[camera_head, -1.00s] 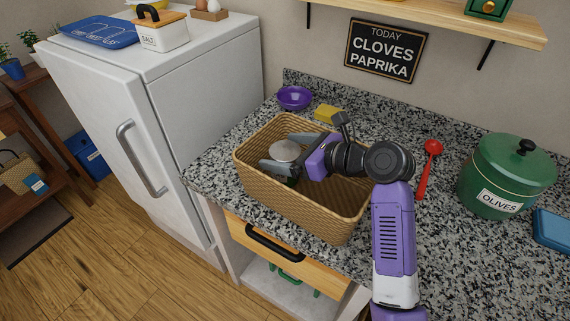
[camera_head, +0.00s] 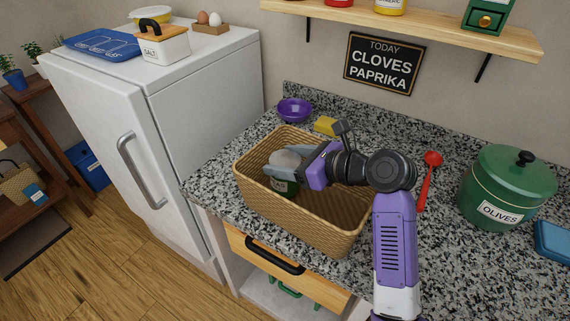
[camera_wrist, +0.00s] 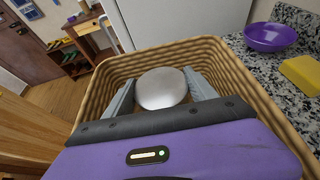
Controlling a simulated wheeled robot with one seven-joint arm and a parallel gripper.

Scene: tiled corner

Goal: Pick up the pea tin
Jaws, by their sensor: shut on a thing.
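The pea tin (camera_head: 284,184) is a green can with a pale metal lid, in the left part of the wicker basket (camera_head: 330,234). My gripper (camera_head: 281,168) reaches into the basket from the right and is shut on the tin. In the wrist view the tin's round lid (camera_wrist: 161,88) sits between the two grey fingers (camera_wrist: 162,92). The tin's label is mostly hidden by a finger and the basket. I cannot tell whether its base touches the basket floor.
The basket stands on a speckled counter near its front edge. A purple bowl (camera_head: 294,110) and a yellow sponge (camera_head: 326,126) lie behind it. A red ladle (camera_head: 427,180), a green olives pot (camera_head: 508,190) and a blue box (camera_head: 553,240) are to the right. A shelf (camera_head: 420,22) hangs above.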

